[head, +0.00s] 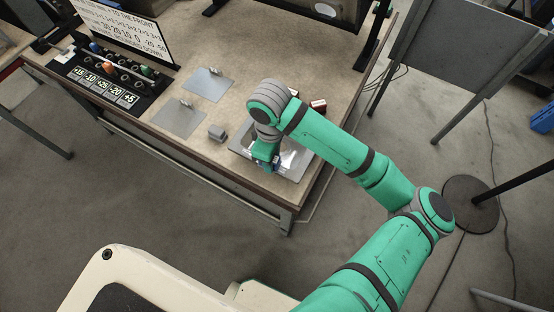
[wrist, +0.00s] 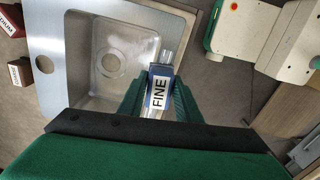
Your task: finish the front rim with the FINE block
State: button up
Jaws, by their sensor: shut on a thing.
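The FINE block (wrist: 159,90) is blue with a white label reading FINE. My gripper (wrist: 158,100) is shut on it, with the green fingers on both sides. The steel sink (wrist: 62,55) has a square basin with a drain and a wide flat rim. In the wrist view the block lies over the rim strip at the right edge of the basin; I cannot tell if it touches. In the head view my gripper (head: 264,165) is over the front part of the sink (head: 241,147), and my arm hides much of the basin.
Two grey plates (head: 208,84) (head: 179,118) and a black rack with numbered labels (head: 105,88) are further left. The floor in front of the bench is clear.

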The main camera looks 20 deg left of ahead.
jog(key=shift+w+a, duration=0.2)
jog(key=shift+a, duration=2.3)
jog(key=shift+w+a, duration=0.2)
jog(key=shift+a, duration=2.25)
jog(key=shift+r, duration=0.15)
jog(key=shift+r, duration=2.9)
jog(key=shift+r, duration=0.1)
jog(key=shift+r, duration=1.4)
